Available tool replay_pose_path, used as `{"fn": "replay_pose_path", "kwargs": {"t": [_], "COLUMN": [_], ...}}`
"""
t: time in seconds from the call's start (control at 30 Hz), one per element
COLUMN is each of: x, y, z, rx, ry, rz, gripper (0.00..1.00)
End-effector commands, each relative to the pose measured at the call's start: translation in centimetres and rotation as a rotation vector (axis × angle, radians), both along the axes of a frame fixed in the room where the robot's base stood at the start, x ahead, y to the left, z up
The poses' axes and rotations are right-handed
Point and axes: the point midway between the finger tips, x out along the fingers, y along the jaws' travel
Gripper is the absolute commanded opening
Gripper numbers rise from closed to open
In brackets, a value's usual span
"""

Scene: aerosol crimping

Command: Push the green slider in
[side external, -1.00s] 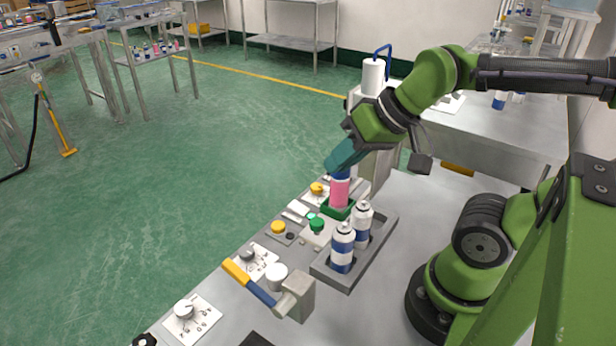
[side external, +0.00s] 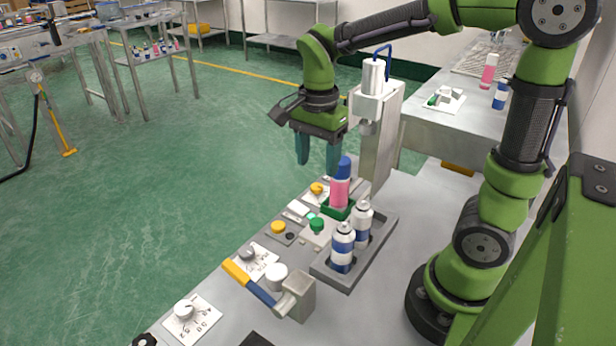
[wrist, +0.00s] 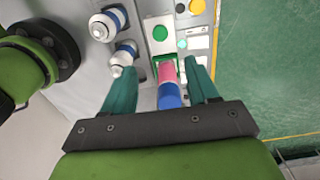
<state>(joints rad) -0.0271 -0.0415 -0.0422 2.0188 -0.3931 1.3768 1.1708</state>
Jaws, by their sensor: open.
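The green slider (side external: 336,211) is a low green block in front of the grey crimping press. A pink can with a blue cap (side external: 341,186) stands upright on it. The can and part of the green slider (wrist: 165,58) also show in the wrist view. My gripper (side external: 318,168) has its teal fingers pointing down, apart and empty, above and to the left of the can in the side view. In the wrist view my gripper (wrist: 161,72) has one finger on each side of the can's column. Whether a finger touches the can cannot be told.
The press (side external: 378,145) stands behind the can. A grey tray (side external: 349,284) with two white-blue cans (side external: 343,248) lies in front. A green button (side external: 317,225), yellow buttons, dials (side external: 184,310) and a yellow-blue lever (side external: 248,282) line the table's left side.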

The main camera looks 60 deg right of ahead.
Motion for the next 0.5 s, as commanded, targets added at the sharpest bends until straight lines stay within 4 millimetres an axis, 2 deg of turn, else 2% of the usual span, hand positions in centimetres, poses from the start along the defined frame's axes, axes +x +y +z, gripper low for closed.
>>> {"fn": "replay_pose_path", "kwargs": {"t": [0.5], "x": [-0.1], "y": [0.0], "z": [-11.0], "rx": [0.001], "ry": [0.006], "rz": [0.003], "gripper": [0.59]}}
